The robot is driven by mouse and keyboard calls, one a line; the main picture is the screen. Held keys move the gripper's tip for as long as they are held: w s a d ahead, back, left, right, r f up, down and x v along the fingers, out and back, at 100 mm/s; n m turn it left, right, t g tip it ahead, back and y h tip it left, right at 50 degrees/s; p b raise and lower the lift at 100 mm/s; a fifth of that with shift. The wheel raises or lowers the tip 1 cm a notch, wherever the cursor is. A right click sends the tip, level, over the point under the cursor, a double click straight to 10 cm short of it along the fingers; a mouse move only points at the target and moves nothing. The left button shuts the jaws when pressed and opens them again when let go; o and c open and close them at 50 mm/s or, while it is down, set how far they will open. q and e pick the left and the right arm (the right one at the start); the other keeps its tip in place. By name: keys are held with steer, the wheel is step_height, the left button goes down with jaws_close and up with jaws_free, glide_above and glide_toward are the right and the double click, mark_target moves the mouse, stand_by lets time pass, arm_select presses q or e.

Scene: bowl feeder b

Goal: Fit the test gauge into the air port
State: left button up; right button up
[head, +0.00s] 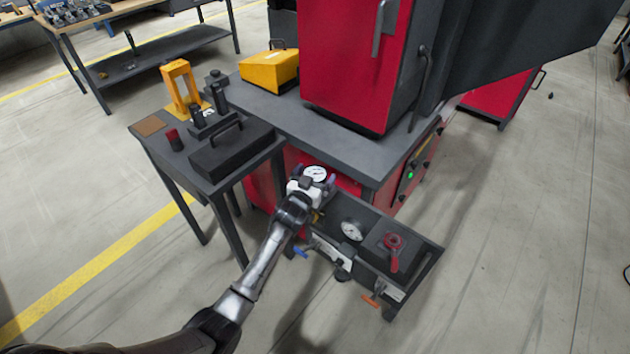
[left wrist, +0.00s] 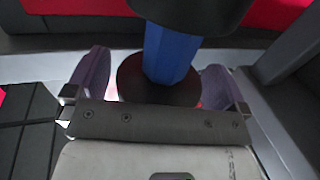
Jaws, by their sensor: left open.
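The test gauge has a white dial (head: 315,173), which shows at my left gripper in the head view. In the left wrist view I see its blue hexagonal stem (left wrist: 170,55) under a black body (left wrist: 190,9). A dark round base (left wrist: 158,84) lies below the stem. My left gripper (head: 312,184) is open, with its two purple fingers (left wrist: 156,84) on either side of the stem and gaps showing beside them. The gauge looks upright. I cannot make out the air port, or whether the stem sits in it. My right gripper is not in view.
A low dark frame (head: 428,262) at right holds another white dial (head: 351,231), a red-handled valve (head: 393,243), and blue (head: 300,252) and orange (head: 370,300) levers. The red cabinet (head: 345,60) stands behind on a grey bench. A side table (head: 150,143) holds a black box (head: 232,150).

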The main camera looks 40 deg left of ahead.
arm_select(q)
steer(key=shift+s, duration=0.1)
steer(key=c, duration=1)
steer(key=shift+o, duration=0.2)
steer(key=shift+r+p, duration=0.3)
steer(key=shift+r, duration=0.15)
step_height(320, 180, up, 3)
steer(key=shift+r+p, duration=0.2)
steer(key=shift+p, duration=0.8)
steer(key=d+r+p, duration=0.3)
steer(key=d+r, duration=0.3)
steer(key=d, duration=0.5)
steer(key=shift+s+d+r+p, duration=0.15)
steer(key=shift+d+r+p, duration=0.15)
steer(key=shift+d+r, duration=0.1)
